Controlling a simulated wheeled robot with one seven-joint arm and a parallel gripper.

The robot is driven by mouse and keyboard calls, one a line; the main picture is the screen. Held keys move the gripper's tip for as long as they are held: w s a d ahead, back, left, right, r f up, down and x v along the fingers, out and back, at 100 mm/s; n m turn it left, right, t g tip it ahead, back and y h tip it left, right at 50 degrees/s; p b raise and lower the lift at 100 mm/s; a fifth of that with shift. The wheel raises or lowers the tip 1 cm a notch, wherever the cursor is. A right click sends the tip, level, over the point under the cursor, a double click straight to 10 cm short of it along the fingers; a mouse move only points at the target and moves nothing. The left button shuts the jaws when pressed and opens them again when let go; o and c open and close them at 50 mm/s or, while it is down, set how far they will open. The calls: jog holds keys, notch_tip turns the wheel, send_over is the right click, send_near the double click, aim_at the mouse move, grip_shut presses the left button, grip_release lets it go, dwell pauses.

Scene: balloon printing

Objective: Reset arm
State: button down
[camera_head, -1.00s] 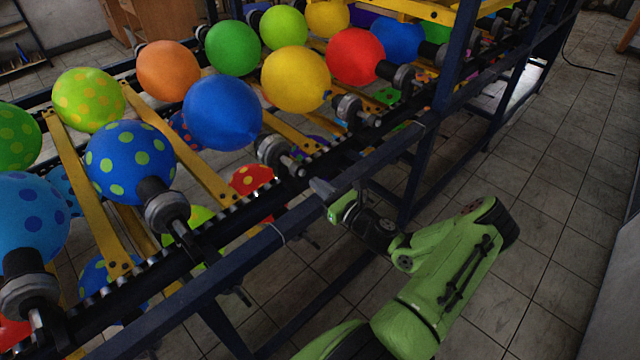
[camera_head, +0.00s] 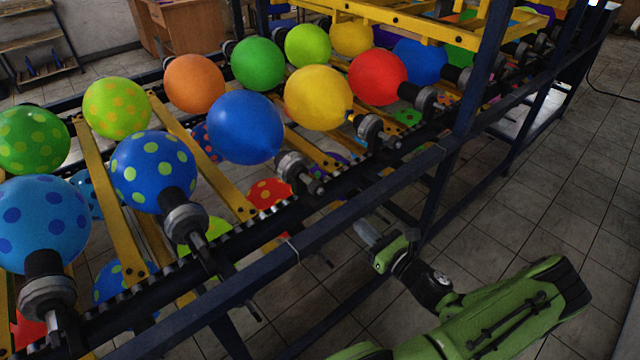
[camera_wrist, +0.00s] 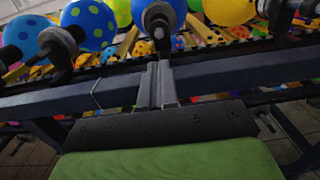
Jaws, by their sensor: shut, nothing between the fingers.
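My gripper (camera_head: 367,235) is at the end of my green arm, on the near side of the conveyor's dark blue frame rail (camera_head: 290,247). In the wrist view its grey fingers (camera_wrist: 157,84) are together and empty, pointing at the rail and the balloons beyond it. It holds nothing. Whether the fingertips touch the rail cannot be told.
Balloons on spindles fill the conveyor, among them a plain blue one (camera_head: 246,127), a yellow one (camera_head: 318,97) and a blue one with green dots (camera_head: 152,171). A dark blue post (camera_head: 470,120) rises right of the gripper. Tiled floor (camera_head: 560,190) at right is clear.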

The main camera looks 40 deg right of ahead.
jog(key=w+a+r+n+g+y, duration=0.1)
jog(key=a+r+n+g+y, duration=0.15)
jog(key=a+n+g, duration=0.55)
jog(key=w+a+r+n+g+y, duration=0.1)
jog(key=a+n+g+y, duration=0.35)
jog(key=a+n, duration=0.65)
jog(key=s+a+r+n+h, duration=0.3)
jog(key=s+r+n, duration=0.4)
jog(key=r+n, duration=0.1)
jog(key=s+a+r+n+h, duration=0.4)
jog(key=s+r+n, duration=0.2)
jog(key=r+n, duration=0.2)
jog(key=shift+s+r+n+h+p, duration=0.3)
jog(key=shift+s+r+p, duration=0.1)
jog(key=shift+r, duration=0.2)
jog(key=shift+a, duration=0.1)
jog(key=c, duration=1.8)
grip_release()
